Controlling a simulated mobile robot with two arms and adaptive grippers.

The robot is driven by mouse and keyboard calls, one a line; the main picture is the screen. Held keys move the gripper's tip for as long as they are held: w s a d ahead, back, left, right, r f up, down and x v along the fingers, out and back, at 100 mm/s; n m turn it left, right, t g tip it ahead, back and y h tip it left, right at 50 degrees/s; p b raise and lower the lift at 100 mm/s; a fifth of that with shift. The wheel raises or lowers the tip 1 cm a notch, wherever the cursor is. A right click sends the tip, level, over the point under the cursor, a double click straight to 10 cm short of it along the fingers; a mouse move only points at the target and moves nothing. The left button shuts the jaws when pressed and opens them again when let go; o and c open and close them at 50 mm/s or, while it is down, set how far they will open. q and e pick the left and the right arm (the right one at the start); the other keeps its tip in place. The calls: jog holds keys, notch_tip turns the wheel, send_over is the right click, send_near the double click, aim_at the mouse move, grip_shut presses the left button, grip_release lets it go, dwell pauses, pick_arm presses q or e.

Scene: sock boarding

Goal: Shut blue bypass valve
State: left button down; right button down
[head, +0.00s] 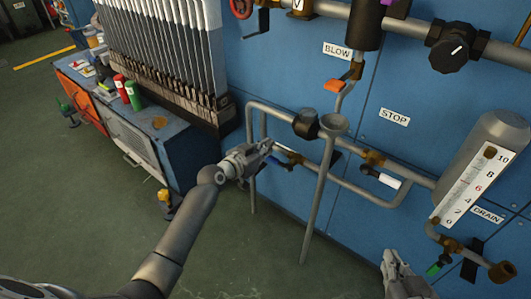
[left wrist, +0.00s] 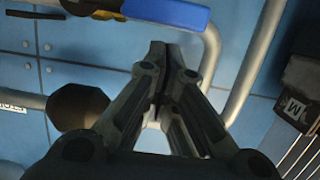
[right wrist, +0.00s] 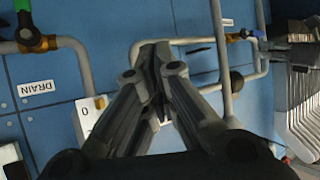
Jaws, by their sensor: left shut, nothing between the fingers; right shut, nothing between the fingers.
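The bypass valve's blue lever handle (head: 280,163) is on the lower pipe loop, partly hidden beside my left gripper. In the left wrist view the blue handle (left wrist: 168,12) lies across the top, beyond the fingertips and apart from them in the picture. It also shows small in the right wrist view (right wrist: 252,33). My left gripper (head: 268,147) is shut and empty, close to the handle; whether it touches cannot be told. The left wrist view shows its closed fingers (left wrist: 158,50). My right gripper (head: 389,254) is shut and empty at the lower right, below the gauge.
A white-handled valve (head: 388,179), an orange lever (head: 335,85) and a green drain handle (head: 436,267) are nearby. A funnel (head: 334,124) on a slanting pipe stands right of my left gripper. A cabinet (head: 150,140) stands at left. Floor in front is clear.

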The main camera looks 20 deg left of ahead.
pick_arm(q)
jog(key=shift+f, duration=0.5)
pick_arm(e)
jog(key=shift+w+a+r+t, duration=0.3)
jog(key=shift+w+r+t, duration=0.3)
jog(key=shift+r, duration=0.3)
